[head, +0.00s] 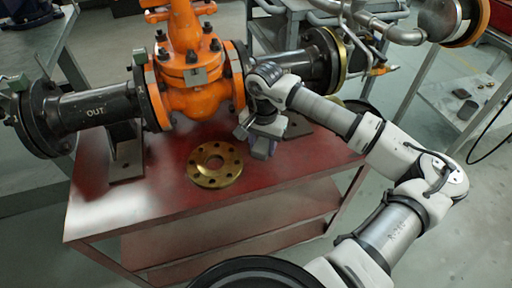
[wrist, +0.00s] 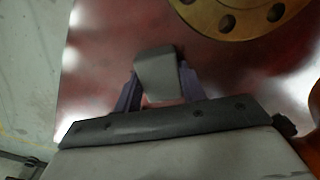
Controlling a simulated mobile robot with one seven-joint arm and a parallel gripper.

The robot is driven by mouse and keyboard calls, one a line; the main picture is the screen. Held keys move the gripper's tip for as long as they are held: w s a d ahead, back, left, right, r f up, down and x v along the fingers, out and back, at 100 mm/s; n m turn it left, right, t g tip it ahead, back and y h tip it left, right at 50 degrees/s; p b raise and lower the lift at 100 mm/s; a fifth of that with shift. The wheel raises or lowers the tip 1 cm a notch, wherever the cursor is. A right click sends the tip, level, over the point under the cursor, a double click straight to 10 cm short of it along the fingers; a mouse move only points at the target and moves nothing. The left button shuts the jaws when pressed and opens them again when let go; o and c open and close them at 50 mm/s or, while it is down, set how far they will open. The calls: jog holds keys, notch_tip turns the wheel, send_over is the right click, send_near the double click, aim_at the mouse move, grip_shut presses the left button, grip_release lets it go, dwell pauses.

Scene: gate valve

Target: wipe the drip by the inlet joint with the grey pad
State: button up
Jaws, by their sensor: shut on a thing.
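My gripper (head: 262,146) is low over the red bench top, right of the brass flange and below the valve's right side. In the wrist view, its purple fingers (wrist: 159,84) are shut on the grey pad (wrist: 157,70), a small block between them. I cannot make out the pad in the head view. The orange gate valve (head: 188,72) stands at the back of the bench. A dark pipe (head: 304,68) runs from its right side. My arm partly hides the valve's right joint. I cannot make out a drip. I cannot tell whether the pad touches the bench.
The brass flange (head: 231,170) lies flat left of my gripper; it also shows in the wrist view (wrist: 205,20). The left pipe (head: 78,112) is marked OUT. The red bench top (head: 115,215) is bare at the front left. A grey cart (head: 450,95) stands behind right.

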aim_at(280, 147)
jog(key=shift+w+d+r+b, duration=0.1)
jog(key=shift+w+d+b, duration=0.2)
jog(key=shift+d, duration=0.55)
jog(key=shift+w+d+f+b, duration=0.1)
jog(key=shift+w+d+b, duration=0.2)
jog(key=shift+d, duration=0.6)
jog(key=shift+w+d+r+b, duration=0.15)
jog(key=shift+d+b, duration=0.25)
jog(key=shift+d, duration=0.45)
jog(key=shift+w, duration=0.1)
jog(key=shift+f+b, duration=0.2)
jog(key=shift+b, duration=0.2)
jog(key=shift+s+a+r+b, duration=0.1)
jog(key=shift+s+a+b, duration=0.2)
jog(key=shift+a, duration=0.6)
jog(key=shift+s+a+b, duration=0.15)
jog(key=shift+s+a, duration=0.15)
jog(key=shift+a, duration=0.55)
jog(key=shift+s+a+f+b, duration=0.1)
jog(key=shift+s+a+b, duration=0.15)
jog(key=shift+a, duration=0.4)
jog(key=shift+s+a+f+b, duration=0.1)
jog(key=shift+s+a+b, duration=0.1)
jog(key=shift+a, duration=0.4)
jog(key=shift+s+a+b, duration=0.25)
jog(key=shift+a, duration=0.4)
jog(key=shift+r+p, duration=1.65)
jog(key=shift+r, duration=1.4)
jog(key=shift+w, duration=0.1)
